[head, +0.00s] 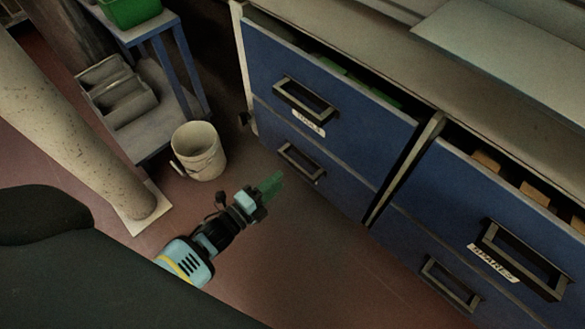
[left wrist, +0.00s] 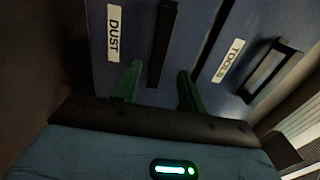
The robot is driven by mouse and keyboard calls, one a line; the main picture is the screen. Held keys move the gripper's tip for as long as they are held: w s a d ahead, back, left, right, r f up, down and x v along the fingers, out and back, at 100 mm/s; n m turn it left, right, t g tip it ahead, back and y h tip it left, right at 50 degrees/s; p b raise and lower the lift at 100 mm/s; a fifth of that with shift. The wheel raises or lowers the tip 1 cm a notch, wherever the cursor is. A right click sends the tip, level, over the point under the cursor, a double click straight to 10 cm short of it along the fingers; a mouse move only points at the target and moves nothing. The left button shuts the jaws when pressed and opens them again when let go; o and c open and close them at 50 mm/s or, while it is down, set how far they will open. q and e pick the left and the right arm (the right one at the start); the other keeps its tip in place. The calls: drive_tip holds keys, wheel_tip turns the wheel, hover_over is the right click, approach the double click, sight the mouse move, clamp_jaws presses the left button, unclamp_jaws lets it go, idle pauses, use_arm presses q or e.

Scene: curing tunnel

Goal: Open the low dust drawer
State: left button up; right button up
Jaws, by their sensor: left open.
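The low dust drawer (head: 338,190) is the blue lower front of the left cabinet in the head view and looks shut. Its bar handle (head: 301,163) shows near its left end. In the left wrist view the DUST label (left wrist: 113,33) is upper left, and the dark handle (left wrist: 162,42) lies between my finger lines. My left gripper (head: 272,187) is open, its green fingers just in front of and below the handle in the head view. In the left wrist view the open fingers (left wrist: 159,90) straddle the handle's near end; I cannot tell the remaining depth. My right gripper is not in view.
The tools drawer (head: 330,92) above stands partly open. The spares drawer (head: 480,215) at right is also partly open, with wooden blocks inside. A white bucket (head: 199,152) stands on the floor left of the cabinet, beside a blue-legged rack (head: 155,142). A pale post (head: 75,120) rises at left.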

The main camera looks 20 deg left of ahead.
sight(294, 167)
use_arm(q)
drive_tip(key=b+x, duration=0.2)
drive_tip(key=x, duration=0.3)
drive_tip(key=shift+w+f, duration=0.1)
drive_tip(key=shift+w+d, duration=0.2)
drive_tip(key=shift+w, duration=0.45)
drive_tip(key=shift+c, duration=0.3)
drive_tip(key=c, duration=0.5)
clamp_jaws()
